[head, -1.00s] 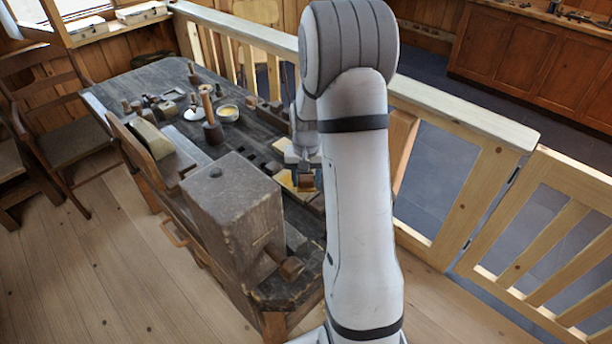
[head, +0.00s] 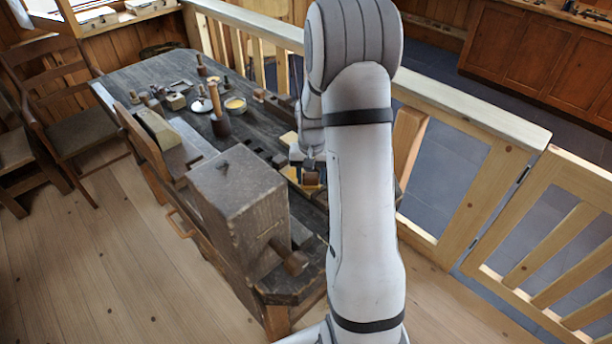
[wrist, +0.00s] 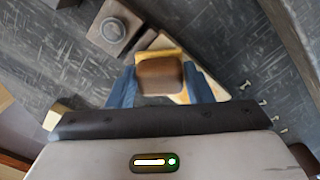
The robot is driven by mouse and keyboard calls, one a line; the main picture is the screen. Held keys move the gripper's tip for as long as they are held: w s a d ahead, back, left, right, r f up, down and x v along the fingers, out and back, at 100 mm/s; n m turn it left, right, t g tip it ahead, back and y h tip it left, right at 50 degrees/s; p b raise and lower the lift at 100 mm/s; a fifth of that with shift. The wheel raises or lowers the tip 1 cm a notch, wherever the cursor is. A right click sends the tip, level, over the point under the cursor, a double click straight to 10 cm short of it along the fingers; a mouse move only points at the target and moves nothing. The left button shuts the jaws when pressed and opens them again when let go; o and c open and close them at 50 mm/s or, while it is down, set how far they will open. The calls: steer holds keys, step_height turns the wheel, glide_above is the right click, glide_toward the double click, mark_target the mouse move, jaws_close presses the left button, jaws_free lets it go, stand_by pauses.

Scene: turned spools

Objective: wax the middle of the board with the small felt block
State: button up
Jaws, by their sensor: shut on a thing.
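My gripper (wrist: 162,88) is shut on a small brown block (wrist: 160,76), which I take to be the felt block. The block also shows in the head view (head: 311,178), low over the bench. In the wrist view a yellow-orange board (wrist: 184,97) lies beneath the block, mostly hidden by it and the fingers. I cannot tell whether block and board touch. A round tin with yellow contents (head: 235,104) stands farther back on the bench.
The dark bench (head: 150,75) holds a wooden mallet (head: 219,122) and several small tools. A big wooden block (head: 238,200) stands at its near end. A square piece with a round knob (wrist: 114,29) lies beside the board. A wooden railing (head: 470,118) runs along the right.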

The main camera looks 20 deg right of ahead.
mark_target(313, 176)
steer(key=shift+s+d+r+p, duration=0.15)
steer(key=shift+r+p, duration=0.2)
steer(key=shift+r, duration=0.3)
steer(key=shift+s+d+r+p, duration=0.15)
steer(key=shift+r+p, duration=0.15)
steer(key=shift+r, duration=0.3)
steer(key=shift+w+a+r+p, duration=0.1)
steer(key=shift+a+r+p, duration=0.05)
steer(key=shift+r+p, duration=1.55)
steer(key=shift+r, duration=1.1)
steer(key=shift+a+f, duration=0.1)
steer(key=shift+f, duration=0.05)
